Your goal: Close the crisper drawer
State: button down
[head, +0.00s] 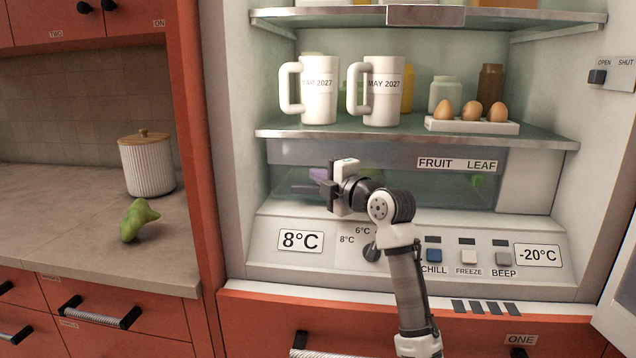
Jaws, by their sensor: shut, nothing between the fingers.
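The crisper drawer (445,190) is the clear, greenish bin under the lower glass shelf of the fridge. A strip labelled FRUIT and LEAF (457,164) runs along its top right. Purple and green shapes show dimly through it. I cannot tell how far the drawer stands out. My gripper (328,188) is shut and empty in front of the drawer's left part. It hides some of the front there, and I cannot tell whether it touches it.
Two white mugs (320,90) and an egg tray (472,126) stand on the shelf above. A control panel with a knob (371,253) and several buttons lies below. A fridge door (622,285) stands at the right edge. A counter with a ribbed canister (147,165) is at left.

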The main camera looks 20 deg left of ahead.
jog(key=shift+w+a, duration=0.1)
jog(key=shift+w, duration=0.45)
jog(key=shift+w+r, duration=0.1)
jog(key=shift+r, duration=0.15)
